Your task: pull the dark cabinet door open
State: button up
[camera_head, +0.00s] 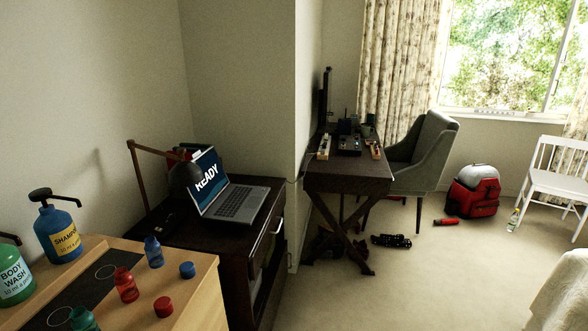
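A dark cabinet (243,256) stands against the wall left of centre, with its front facing right. A light metal handle (278,226) shows on the upper front panel (268,240). Below that panel the front looks dark and recessed, with a shelf edge in it. I cannot tell whether a door there is open or shut. My gripper is not in view.
A laptop (235,204) and a lamp (185,176) stand on the cabinet. A wooden unit with bottles (205,290) is at the front left. A dark desk (345,182) stands behind. A black object (390,241) lies on the carpet (420,290); the carpet's middle is clear.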

aim_at(266, 321)
jog(key=i+j+u, duration=0.15)
jog(key=i, duration=1.5)
jog(key=i+l+u, duration=0.15)
jog(key=i, duration=1.5)
